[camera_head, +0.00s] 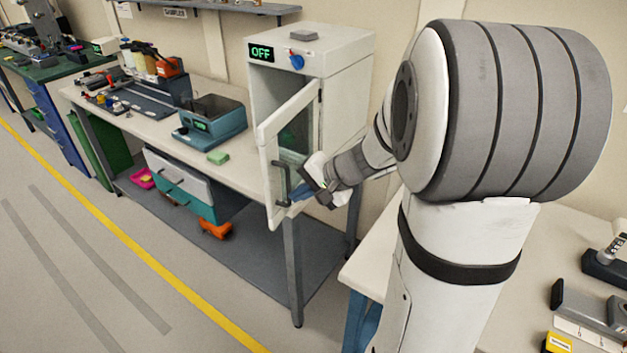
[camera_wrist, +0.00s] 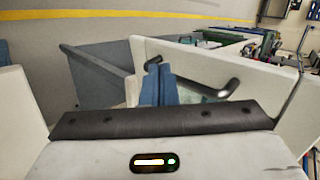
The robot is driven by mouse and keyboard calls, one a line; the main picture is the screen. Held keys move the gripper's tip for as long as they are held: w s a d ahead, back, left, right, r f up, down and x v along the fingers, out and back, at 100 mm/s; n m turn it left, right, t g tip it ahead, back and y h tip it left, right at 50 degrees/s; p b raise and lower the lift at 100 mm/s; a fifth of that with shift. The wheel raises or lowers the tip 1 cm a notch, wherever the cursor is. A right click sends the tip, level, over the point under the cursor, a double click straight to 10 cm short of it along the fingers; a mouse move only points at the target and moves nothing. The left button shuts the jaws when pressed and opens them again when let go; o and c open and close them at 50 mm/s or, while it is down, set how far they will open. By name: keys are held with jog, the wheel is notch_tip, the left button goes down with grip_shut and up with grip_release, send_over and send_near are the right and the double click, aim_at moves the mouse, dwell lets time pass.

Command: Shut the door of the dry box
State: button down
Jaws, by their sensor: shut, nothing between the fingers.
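The dry box (camera_head: 345,75) is a white cabinet on the bench with a green OFF display. Its white-framed glass door (camera_head: 268,211) stands open, swung out towards the aisle, with its hinge side at the right. The dark bar handle (camera_head: 277,181) is on the door's outer side. My gripper (camera_head: 298,195) is at the lower part of the door, close to the handle. In the wrist view, its blue fingers (camera_wrist: 158,85) are shut and empty, and overlap the dark handle (camera_wrist: 228,87). I cannot tell whether they touch it. The door (camera_wrist: 275,88) lies behind them.
A teal open-topped device (camera_head: 210,122) and a green block (camera_head: 218,157) sit on the bench left of the door. A drawer unit (camera_head: 180,178) is under the bench. A second table (camera_head: 545,240) stands at the right. The aisle floor is clear.

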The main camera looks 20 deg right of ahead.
aim_at(272, 195)
jog(key=w+a, duration=0.1)
jog(key=w+a+p, duration=0.1)
jog(key=a, duration=0.1)
jog(key=shift+w+a+f, duration=0.1)
jog(key=shift+w+f, duration=0.15)
jog(key=shift+w, duration=0.15)
jog(key=shift+w+a, duration=0.1)
jog(key=shift+w, duration=0.05)
jog(key=shift+w+f, duration=0.1)
